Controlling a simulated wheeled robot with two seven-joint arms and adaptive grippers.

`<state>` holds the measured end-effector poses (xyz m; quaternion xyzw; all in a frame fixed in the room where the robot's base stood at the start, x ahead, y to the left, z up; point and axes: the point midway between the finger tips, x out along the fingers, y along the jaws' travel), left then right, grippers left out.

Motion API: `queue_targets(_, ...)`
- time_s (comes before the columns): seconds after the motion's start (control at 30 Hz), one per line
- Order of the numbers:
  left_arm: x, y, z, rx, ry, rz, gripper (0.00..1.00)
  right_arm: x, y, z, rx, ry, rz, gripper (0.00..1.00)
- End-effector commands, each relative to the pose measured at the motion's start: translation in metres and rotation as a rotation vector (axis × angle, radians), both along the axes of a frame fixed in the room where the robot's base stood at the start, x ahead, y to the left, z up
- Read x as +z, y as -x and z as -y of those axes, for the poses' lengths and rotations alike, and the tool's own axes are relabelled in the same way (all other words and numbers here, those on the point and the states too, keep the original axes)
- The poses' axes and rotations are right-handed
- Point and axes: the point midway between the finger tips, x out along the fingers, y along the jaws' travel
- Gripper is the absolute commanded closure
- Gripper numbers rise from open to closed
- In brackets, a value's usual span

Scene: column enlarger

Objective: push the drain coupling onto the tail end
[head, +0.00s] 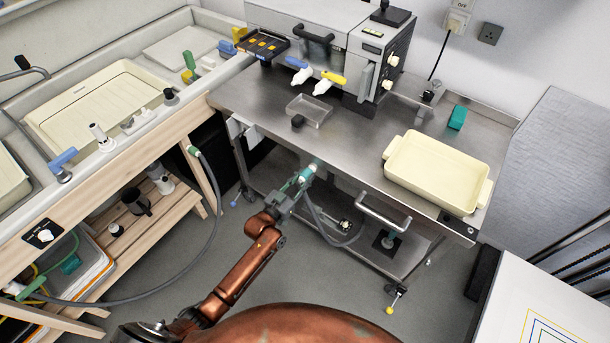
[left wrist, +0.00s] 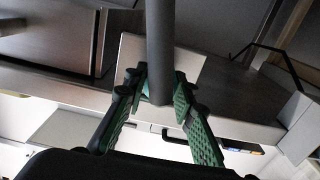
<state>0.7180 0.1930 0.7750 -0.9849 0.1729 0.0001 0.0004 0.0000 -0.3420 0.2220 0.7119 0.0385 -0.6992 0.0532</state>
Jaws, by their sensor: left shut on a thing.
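My left gripper (head: 296,185) is in front of the steel table's front edge, below the top. In the left wrist view its green-padded fingers (left wrist: 160,92) are closed around a grey hose end (left wrist: 160,45), which I take to be the drain coupling's. In the head view a pale and teal fitting (head: 307,172) shows just past the fingertips, close to the table edge. I cannot tell whether it is the coupling or the tail end, nor whether the two touch. A grey hose (head: 322,232) hangs below the gripper. My right gripper is not in view.
The steel table (head: 350,160) carries a cream tray (head: 436,168), a clear dish (head: 308,110) and a teal block (head: 457,117). A handle (head: 384,216) sticks out from its front. Another hose (head: 209,180) hangs from the wooden sink bench at left. The floor between is clear.

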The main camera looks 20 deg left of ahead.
Motion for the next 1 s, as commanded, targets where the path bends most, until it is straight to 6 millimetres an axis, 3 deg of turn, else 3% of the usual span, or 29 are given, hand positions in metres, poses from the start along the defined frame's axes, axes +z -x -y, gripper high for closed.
queue_targets(0.57,0.001,0.005,-0.001,0.0,0.0,0.001,1.0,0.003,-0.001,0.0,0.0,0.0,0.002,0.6)
queue_targets(1.0,0.001,0.024,-0.008,-0.001,0.0,0.0,1.0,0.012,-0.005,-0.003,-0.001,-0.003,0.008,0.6)
